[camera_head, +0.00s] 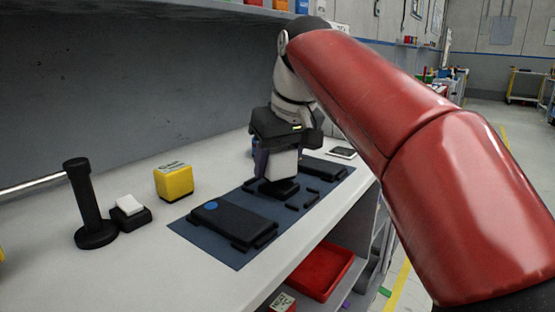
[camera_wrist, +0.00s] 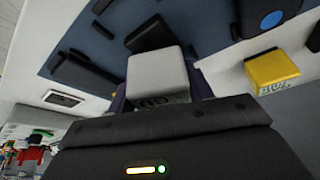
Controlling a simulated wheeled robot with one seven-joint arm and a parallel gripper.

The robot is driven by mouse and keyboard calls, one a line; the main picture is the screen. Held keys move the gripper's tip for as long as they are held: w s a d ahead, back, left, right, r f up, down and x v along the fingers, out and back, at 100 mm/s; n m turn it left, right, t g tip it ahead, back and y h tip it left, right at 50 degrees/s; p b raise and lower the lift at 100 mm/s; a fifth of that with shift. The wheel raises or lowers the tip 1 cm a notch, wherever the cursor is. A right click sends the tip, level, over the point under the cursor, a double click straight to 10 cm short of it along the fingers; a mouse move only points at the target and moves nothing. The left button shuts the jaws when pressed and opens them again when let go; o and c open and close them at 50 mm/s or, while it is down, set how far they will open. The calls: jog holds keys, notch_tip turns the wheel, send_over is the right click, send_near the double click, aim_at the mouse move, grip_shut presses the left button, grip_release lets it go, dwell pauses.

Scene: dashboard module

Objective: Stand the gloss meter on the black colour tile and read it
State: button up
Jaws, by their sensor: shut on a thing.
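My gripper (camera_head: 281,158) is shut on a pale grey-white block with dark lettering on one face, which looks like the gloss meter (camera_head: 284,166). The gloss meter also shows between the fingers in the wrist view (camera_wrist: 157,77). It is held upright right over a small black block (camera_head: 279,188) on the blue mat, which looks like the black colour tile; it also shows in the wrist view (camera_wrist: 151,33). I cannot tell whether the meter touches the tile. No reading can be made out.
The blue mat (camera_head: 183,230) also bears a long black case with a blue dot (camera_head: 235,222), another black case (camera_head: 322,168) and small black pieces. To the left are a yellow box (camera_head: 174,181), a white-topped black block (camera_head: 130,209) and a black post (camera_head: 86,205).

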jog(key=shift+f+b, duration=0.45)
jog(key=shift+f, duration=0.15)
jog(key=o, duration=1.2)
jog(key=shift+c, duration=0.2)
